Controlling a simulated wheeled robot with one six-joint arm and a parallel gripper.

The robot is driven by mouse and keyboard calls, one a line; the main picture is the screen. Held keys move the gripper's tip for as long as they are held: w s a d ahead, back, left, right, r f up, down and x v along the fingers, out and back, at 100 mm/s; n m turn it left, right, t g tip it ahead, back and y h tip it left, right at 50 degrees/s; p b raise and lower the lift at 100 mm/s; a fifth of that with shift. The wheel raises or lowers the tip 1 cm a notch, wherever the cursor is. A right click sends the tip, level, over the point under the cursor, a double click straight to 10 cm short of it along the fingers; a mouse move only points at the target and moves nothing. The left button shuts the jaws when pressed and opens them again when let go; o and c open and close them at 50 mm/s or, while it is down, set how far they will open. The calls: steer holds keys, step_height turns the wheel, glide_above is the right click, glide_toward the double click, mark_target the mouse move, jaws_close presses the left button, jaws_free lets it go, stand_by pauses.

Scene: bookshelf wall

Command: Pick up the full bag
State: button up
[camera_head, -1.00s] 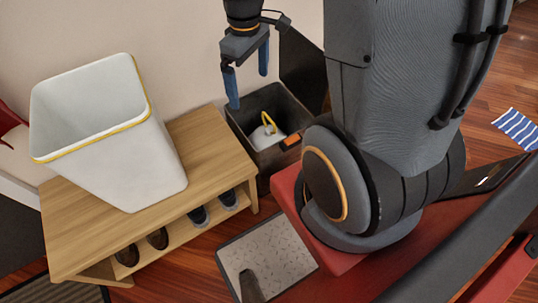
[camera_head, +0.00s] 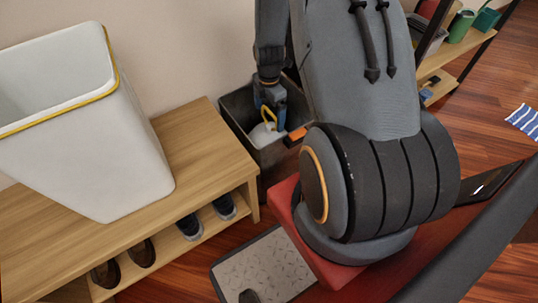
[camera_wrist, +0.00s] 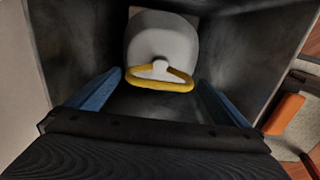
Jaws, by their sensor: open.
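The full bag (camera_head: 262,136) is white with a yellow loop handle and sits inside a dark grey bin (camera_head: 237,103). In the wrist view the bag (camera_wrist: 162,38) lies at the far end of the bin, and its yellow loop faces me. My gripper (camera_head: 270,110) reaches down into the bin's mouth. In the wrist view its two blue fingers (camera_wrist: 158,95) are apart, one at each side of the yellow loop, with nothing gripped. Whether the fingers reach level with the loop I cannot tell.
A wooden shoe bench (camera_head: 190,130) stands left of the bin, with shoes (camera_head: 189,226) below and a large white bin (camera_head: 105,150) with a yellow rim on top. An orange tab (camera_head: 296,137) is on the dark bin's edge. A shelf (camera_head: 455,55) stands at the upper right.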

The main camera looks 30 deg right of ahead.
mark_target(270, 127)
step_height(270, 127, down, 5)
steer(key=shift+d+f+b, duration=0.15)
steer(key=shift+f+b, duration=0.05)
steer(key=shift+b, duration=0.5)
steer(key=c, duration=1.7)
steer(key=shift+w, duration=0.1)
steer(key=shift+c, duration=1.2)
steer(key=shift+r, duration=0.15)
